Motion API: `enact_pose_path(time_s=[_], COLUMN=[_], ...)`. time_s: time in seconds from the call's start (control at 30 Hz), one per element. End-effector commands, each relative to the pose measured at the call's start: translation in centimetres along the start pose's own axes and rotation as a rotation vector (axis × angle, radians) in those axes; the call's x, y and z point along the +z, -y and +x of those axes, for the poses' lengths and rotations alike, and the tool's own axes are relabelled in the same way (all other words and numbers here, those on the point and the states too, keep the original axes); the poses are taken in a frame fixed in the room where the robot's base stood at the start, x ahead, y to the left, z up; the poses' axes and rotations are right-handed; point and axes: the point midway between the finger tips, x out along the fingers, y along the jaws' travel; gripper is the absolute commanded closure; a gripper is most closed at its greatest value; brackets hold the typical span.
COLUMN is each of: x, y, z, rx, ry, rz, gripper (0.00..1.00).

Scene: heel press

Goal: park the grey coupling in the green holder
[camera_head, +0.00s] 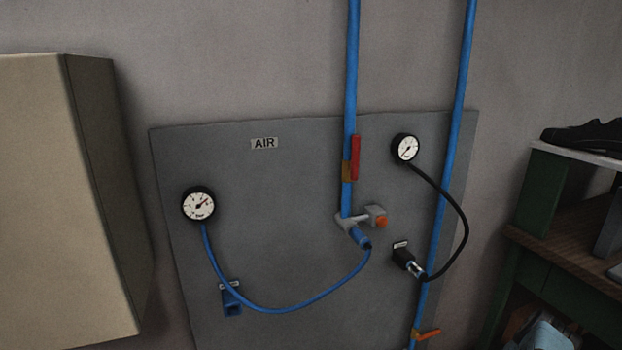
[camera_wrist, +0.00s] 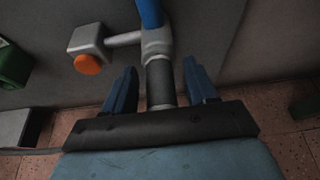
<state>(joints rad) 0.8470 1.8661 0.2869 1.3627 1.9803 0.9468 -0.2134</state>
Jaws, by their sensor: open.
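In the wrist view my gripper (camera_wrist: 160,84) is open. Its two blue fingers stand on either side of a dark grey cylindrical coupling (camera_wrist: 160,82), with visible gaps. The coupling sits on the end of a pale grey fitting (camera_wrist: 156,42) below a blue pipe. Its lower end is partly hidden behind my gripper's body. A green block (camera_wrist: 14,66), which looks like the green holder, is cut off at the left edge of the wrist view. Neither my gripper, the grey coupling nor the green holder shows in the head view.
An orange button (camera_wrist: 88,64) on a grey block sits left of the coupling. The head view shows an AIR panel (camera_head: 265,215) with two gauges, a blue coupling (camera_head: 360,238), a blue holder (camera_head: 231,299) and a black holder (camera_head: 403,257). A beige cabinet (camera_head: 60,200) stands left, shelving right.

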Motion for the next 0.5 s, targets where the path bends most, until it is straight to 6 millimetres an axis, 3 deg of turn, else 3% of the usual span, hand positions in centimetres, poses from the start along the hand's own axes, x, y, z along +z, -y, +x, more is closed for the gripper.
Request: enact_pose_path(time_s=[0.13,0.5], x=[0.0,0.02], y=[-0.02,-0.06], z=[0.01,0.04], rx=[0.0,0.001], ry=[0.0,0.0], rz=[0.0,0.0], gripper=[0.45,0.8])
